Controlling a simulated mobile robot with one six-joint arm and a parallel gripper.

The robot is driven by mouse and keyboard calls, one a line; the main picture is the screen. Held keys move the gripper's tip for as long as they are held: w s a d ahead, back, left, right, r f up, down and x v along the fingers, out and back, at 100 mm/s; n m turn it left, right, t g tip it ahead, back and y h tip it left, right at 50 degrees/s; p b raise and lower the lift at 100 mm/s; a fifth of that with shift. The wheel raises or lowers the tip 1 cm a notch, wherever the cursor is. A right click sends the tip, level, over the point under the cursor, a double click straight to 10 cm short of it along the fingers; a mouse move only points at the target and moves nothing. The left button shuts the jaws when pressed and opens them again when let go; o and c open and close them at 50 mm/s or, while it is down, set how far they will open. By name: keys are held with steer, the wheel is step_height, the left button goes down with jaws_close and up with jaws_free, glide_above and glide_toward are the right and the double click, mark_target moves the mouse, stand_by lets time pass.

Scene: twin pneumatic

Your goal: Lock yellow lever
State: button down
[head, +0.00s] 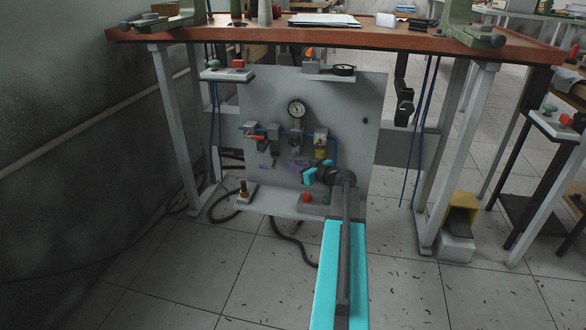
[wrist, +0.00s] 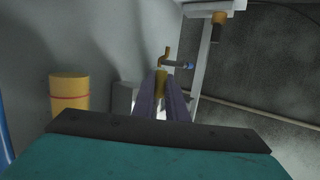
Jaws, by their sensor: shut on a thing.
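My gripper (head: 291,165) reaches in front of the grey panel (head: 355,100) under the table, below the row of valves. Its purple fingers also show in the wrist view (wrist: 163,80). They are shut on a narrow yellow lever (wrist: 167,52), whose upper end sticks out above the fingertips. The fingers hide its lower part. I cannot make out the lever clearly in the head view.
A yellow cylinder with a red band (wrist: 69,98) stands left of the fingers. A pressure gauge (head: 297,109) and a red lever (head: 255,137) sit higher on the panel. A box with red and green buttons (head: 315,203) is below. Table legs (head: 180,130) flank the panel.

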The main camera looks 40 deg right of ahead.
steer(key=c, duration=2)
jaws_free()
steer(key=shift+c, duration=0.2)
steer(key=shift+s+r, duration=0.1)
steer(key=p+v, duration=0.4)
steer(key=v, duration=0.9)
steer(key=shift+s, duration=0.35)
steer(key=shift+w+r, duration=0.1)
